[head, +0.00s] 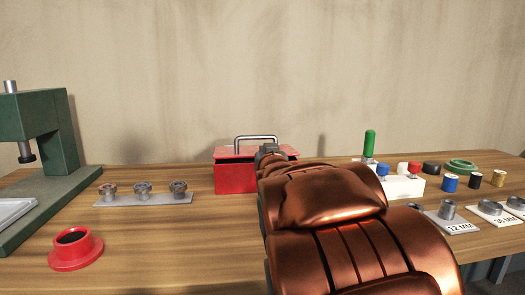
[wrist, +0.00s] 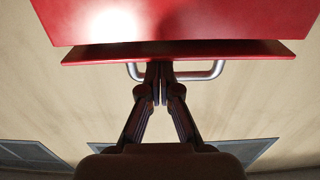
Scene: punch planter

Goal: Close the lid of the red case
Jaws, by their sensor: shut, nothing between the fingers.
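The red case (head: 235,181) stands at the back middle of the bench, its right part hidden behind my arm. Its red lid (head: 228,151) carries a metal handle (head: 256,138) and lies nearly flat over the body. In the wrist view, which looks upside down, a gap shows between the case body (wrist: 190,18) and the lid (wrist: 180,52). My gripper (wrist: 157,68) is shut and empty, its fingertips at the lid beside the handle (wrist: 214,71). I cannot tell whether they touch. In the head view my gripper (head: 268,150) is partly hidden by my arm.
A green press (head: 50,130) stands at the left. A red ring-shaped part (head: 76,249) and a strip with metal dies (head: 143,197) lie left of the case. A white block (head: 403,187), a green-handled tool (head: 369,144) and several small parts stand at the right.

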